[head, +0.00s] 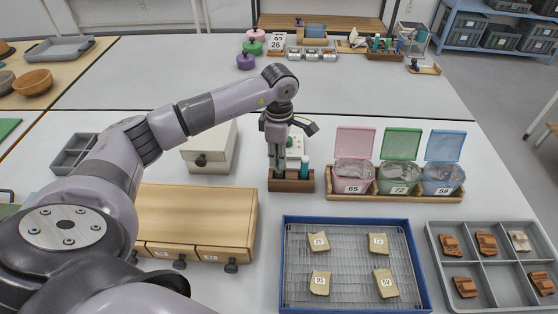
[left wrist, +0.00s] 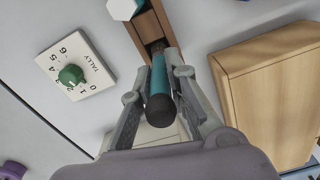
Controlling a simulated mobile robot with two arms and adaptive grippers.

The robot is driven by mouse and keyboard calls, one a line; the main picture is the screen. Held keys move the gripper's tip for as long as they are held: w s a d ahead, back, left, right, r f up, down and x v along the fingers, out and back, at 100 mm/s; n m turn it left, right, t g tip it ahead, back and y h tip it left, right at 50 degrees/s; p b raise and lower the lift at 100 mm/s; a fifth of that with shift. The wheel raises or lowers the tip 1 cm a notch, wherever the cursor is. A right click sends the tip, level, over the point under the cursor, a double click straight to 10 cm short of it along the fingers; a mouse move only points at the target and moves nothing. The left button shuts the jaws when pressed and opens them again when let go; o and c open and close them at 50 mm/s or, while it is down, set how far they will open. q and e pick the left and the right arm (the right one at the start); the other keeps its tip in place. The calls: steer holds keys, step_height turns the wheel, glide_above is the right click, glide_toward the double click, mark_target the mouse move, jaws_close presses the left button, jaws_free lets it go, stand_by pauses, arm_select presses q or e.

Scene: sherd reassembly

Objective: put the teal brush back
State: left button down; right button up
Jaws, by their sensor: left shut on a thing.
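My left gripper (head: 277,167) is over the left part of a small brown wooden holder (head: 291,185). In the left wrist view its fingers (left wrist: 172,82) are shut on the teal brush (left wrist: 159,76), whose dark rounded end points at the camera. The brush's far end meets a dark slot in the holder (left wrist: 150,27); I cannot tell how deep it sits. In the head view the fingers hide most of the brush. Another teal item (head: 305,166) stands at the holder's right end. My right gripper is not in view.
A white tally plate with a green knob (left wrist: 71,75) lies behind the holder. Lidded bins in a wooden rack (head: 395,196) stand to the right. A wooden drawer box (head: 195,215) is at the left, and a blue-rimmed tray (head: 355,220) with labelled sherds is in front.

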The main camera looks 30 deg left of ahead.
arm_select(q)
step_height(320, 180, down, 2)
steer(key=shift+f, duration=0.25)
steer(key=shift+f, duration=0.2)
steer(key=c, duration=1.6)
jaws_free()
steer(key=shift+o, duration=0.2)
steer(key=shift+r, duration=0.15)
